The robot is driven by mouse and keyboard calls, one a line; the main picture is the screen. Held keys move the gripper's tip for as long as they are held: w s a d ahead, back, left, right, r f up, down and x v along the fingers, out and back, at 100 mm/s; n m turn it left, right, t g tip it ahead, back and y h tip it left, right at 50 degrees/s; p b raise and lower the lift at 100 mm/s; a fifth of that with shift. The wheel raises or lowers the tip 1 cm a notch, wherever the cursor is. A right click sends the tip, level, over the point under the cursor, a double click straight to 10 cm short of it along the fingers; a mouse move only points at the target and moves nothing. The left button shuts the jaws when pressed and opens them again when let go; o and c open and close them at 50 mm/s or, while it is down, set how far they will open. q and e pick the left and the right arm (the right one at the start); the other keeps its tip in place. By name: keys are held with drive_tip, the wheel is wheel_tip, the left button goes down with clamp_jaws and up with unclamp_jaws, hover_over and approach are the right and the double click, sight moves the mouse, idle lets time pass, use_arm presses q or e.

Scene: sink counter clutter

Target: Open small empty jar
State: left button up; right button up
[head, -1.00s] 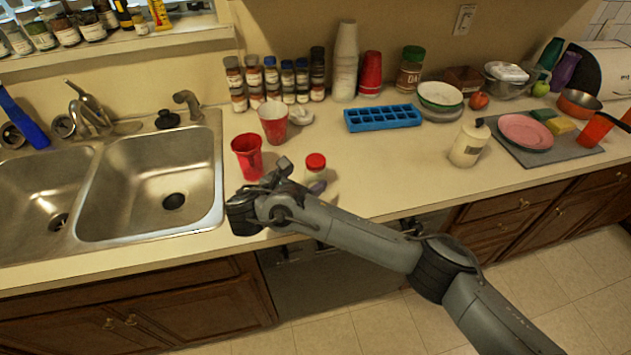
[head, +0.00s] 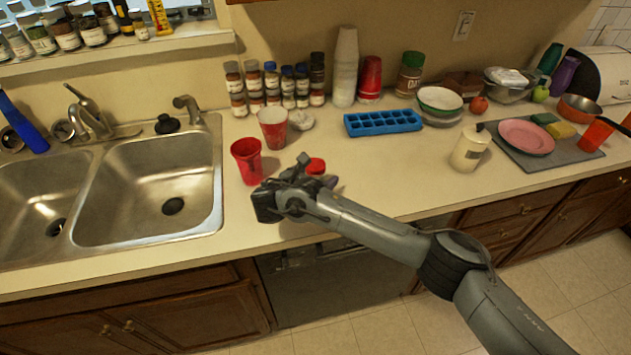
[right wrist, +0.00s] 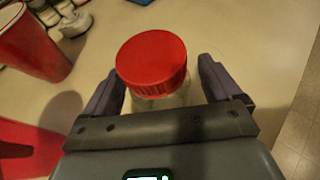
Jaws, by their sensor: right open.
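The small jar with a red lid (head: 316,166) stands upright on the counter right of the sink, its body mostly hidden by my gripper in the head view. In the right wrist view its red lid (right wrist: 152,62) is on top and a little clear, empty-looking body (right wrist: 165,101) shows below. My right gripper (head: 315,177) is at the jar, and in the right wrist view its two purple-grey fingers (right wrist: 160,85) are open, one on each side of the jar. My left gripper is not in view.
A red cup (head: 246,161) and another red-patterned cup (head: 273,128) stand close left of the jar. The sink (head: 160,190) is farther left. A blue ice tray (head: 383,122) and spice bottles (head: 271,85) are behind. The counter right of the jar is clear.

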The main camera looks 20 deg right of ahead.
sight(314, 165)
drive_tip(key=c, duration=1.1)
drive_tip(key=shift+r, duration=0.15)
wheel_tip(314, 165, up, 4)
drive_tip(key=shift+f, duration=0.1)
drive_tip(key=s+d+r, duration=0.2)
drive_tip(key=d, duration=0.1)
drive_tip(key=s+d+r+p, duration=0.1)
drive_tip(key=s+d+r, duration=0.1)
drive_tip(key=d, duration=0.1)
drive_tip(key=s+d+r+p, duration=0.1)
drive_tip(key=s+d+r, duration=0.2)
drive_tip(key=shift+s+d, duration=0.1)
